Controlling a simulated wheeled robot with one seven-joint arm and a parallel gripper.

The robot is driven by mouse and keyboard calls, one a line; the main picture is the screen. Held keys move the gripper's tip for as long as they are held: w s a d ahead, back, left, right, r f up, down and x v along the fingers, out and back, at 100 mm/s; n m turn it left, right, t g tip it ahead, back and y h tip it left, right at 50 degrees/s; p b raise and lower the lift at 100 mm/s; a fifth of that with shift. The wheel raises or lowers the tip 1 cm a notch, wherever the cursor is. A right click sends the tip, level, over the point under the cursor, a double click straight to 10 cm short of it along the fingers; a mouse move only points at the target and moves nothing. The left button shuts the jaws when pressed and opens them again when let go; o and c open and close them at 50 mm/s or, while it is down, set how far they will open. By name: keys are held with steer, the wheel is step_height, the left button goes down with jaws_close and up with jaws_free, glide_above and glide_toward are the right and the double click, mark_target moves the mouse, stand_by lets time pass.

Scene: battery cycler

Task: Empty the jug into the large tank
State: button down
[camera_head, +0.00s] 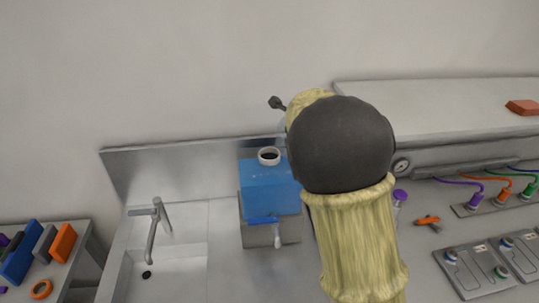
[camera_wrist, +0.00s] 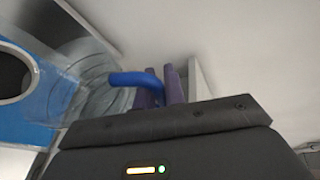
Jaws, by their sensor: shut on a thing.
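The large tank (camera_head: 268,190) is a blue box with a white-rimmed round opening (camera_head: 269,156) on top. It stands left of my arm in the head view. In the wrist view the tank (camera_wrist: 38,118) and its dark opening (camera_wrist: 12,75) are at the left edge. My gripper (camera_wrist: 172,82) has purple fingers shut on the blue handle (camera_wrist: 130,79) of the clear jug (camera_wrist: 92,85). The jug looks tilted, beside and partly over the tank top. Its contents cannot be made out. In the head view my arm hides the gripper and most of the jug.
A sink with a tap (camera_head: 155,225) is at left. A raised shelf (camera_head: 440,105) and a panel with cables (camera_head: 492,205) are at right. A wall stands close behind.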

steer(key=shift+d+b, duration=0.15)
steer(key=shift+b, duration=0.2)
steer(key=shift+w+d+f+m+b, duration=0.15)
steer(key=shift+d+m+b, duration=0.3)
steer(key=shift+b, duration=0.6)
steer(key=d+b, duration=0.1)
steer(key=b, duration=0.1)
steer(key=d+m+y+b, duration=0.1)
steer(key=b, duration=0.1)
steer(key=shift+w+m+g+b, duration=0.25)
steer(key=shift+g+b, duration=0.05)
steer(key=shift+g, duration=0.1)
steer(key=b, duration=0.1)
steer(key=d+m+y+b, duration=0.1)
steer(key=d+m+b, duration=0.1)
steer(key=b, duration=0.1)
steer(key=shift+w+d+f+g+y, duration=0.1)
steer(key=shift+w+f+g+y, duration=0.2)
steer(key=shift+y, duration=0.1)
steer(key=w+d+r+m+y+p, duration=0.1)
steer(key=d+r+m+y+p, duration=0.3)
steer(key=d+r+m, duration=0.1)
steer(key=shift+w+d+g+p, duration=0.3)
steer(key=shift+d+g+p, duration=0.1)
steer(key=shift+d, duration=0.15)
